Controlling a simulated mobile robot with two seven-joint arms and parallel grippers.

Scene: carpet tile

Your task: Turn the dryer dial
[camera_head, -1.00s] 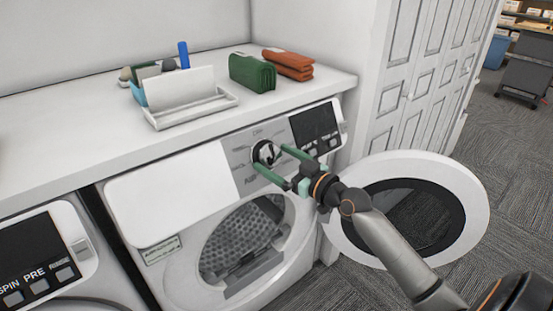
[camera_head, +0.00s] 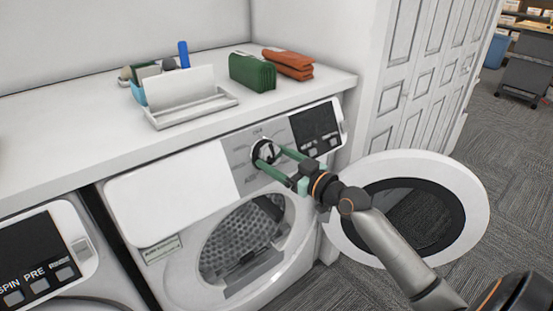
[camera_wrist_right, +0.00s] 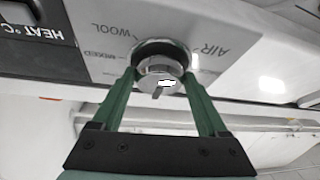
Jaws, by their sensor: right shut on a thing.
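The dryer dial (camera_head: 265,151) is a round knob with a dark and silver face on the grey part of the dryer's control panel (camera_head: 240,158). In the right wrist view the dial (camera_wrist_right: 160,74) is a silver cylinder with a small pointer at its lower edge. My right gripper (camera_head: 268,160) has its two green fingers on either side of the dial, shut on it. It also shows in the right wrist view (camera_wrist_right: 160,82), with the fingertips against the dial's sides. My left gripper is not in view.
The dryer's round door (camera_head: 467,190) stands open at the right, below my right arm. A counter (camera_head: 80,160) above holds a white tray (camera_head: 200,111), a green pouch (camera_head: 252,72) and an orange pouch (camera_head: 288,63). Another machine (camera_head: 45,255) stands at the lower left.

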